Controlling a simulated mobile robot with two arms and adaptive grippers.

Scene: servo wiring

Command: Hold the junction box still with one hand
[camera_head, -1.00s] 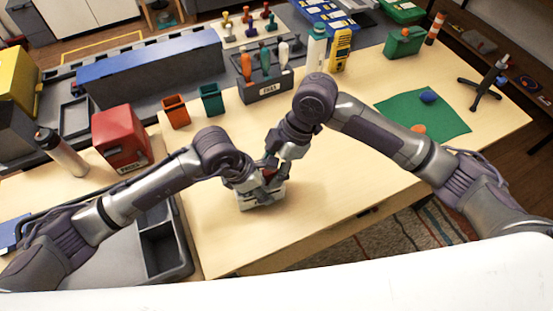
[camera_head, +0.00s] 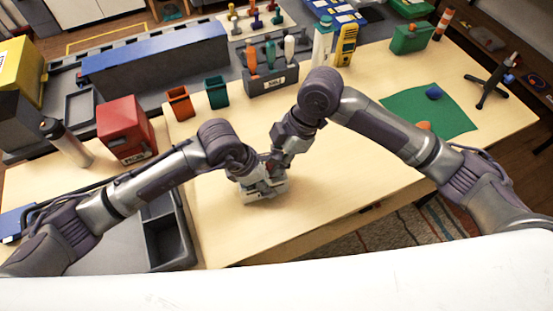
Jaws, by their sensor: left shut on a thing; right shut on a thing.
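The junction box (camera_head: 254,199) is a small light-grey box on the wooden table, in the middle of the head view. My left gripper (camera_head: 252,184) comes from the left and is shut at the box, covering much of it. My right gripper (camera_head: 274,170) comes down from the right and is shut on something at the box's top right. The arms hide what lies between its fingers, so I cannot tell what it holds. The two grippers are close together over the box.
A red box (camera_head: 125,129), an orange bin (camera_head: 179,103) and a teal bin (camera_head: 216,92) stand behind on the left. A grey tool holder (camera_head: 271,80) stands behind the arms. A green mat (camera_head: 425,110) lies right. The table's front right is clear.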

